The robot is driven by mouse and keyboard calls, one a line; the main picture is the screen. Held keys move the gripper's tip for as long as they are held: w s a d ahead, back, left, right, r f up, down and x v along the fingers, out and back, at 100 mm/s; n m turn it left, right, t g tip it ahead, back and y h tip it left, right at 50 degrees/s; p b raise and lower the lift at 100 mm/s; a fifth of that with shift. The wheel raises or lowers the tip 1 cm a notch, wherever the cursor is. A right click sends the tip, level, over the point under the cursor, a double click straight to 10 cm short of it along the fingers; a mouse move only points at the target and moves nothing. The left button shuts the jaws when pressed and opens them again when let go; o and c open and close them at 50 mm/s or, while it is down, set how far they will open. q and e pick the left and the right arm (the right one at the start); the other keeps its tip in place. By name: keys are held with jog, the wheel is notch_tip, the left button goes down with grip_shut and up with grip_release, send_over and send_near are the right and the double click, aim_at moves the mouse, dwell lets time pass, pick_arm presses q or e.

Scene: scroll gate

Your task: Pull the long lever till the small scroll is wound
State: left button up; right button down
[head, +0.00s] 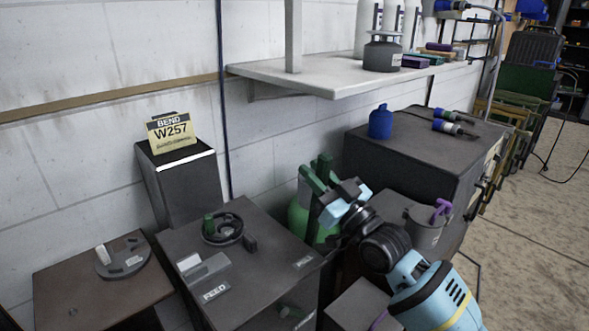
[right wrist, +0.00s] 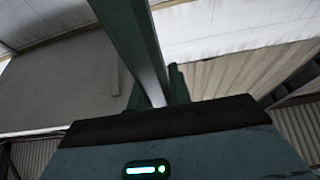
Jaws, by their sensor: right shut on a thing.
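A dark green upright bar (head: 313,182), which looks like the long lever, stands in the lower middle of the head view. My right gripper (head: 343,198), with light blue fingers, is shut on it near its upper part. In the right wrist view the green bar (right wrist: 134,42) rises from beyond the dark gripper body, whose fingertips are hidden. I cannot pick out the small scroll for sure. My left gripper is not in view.
Left of the lever stands a dark box marked FEED (head: 240,290) with a round dial (head: 222,229). A yellow BEND W257 sign (head: 172,133) sits on a grey box. A green tank (head: 298,220) is behind the lever. A grey pot (head: 427,228) stands right.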

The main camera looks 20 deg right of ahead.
jog(key=shift+v, duration=1)
jog(key=c, duration=1.3)
grip_release()
jog(key=shift+r+t, duration=0.25)
jog(key=shift+t, duration=0.05)
jog(key=shift+b+v, duration=0.55)
jog(key=shift+v, duration=3.35)
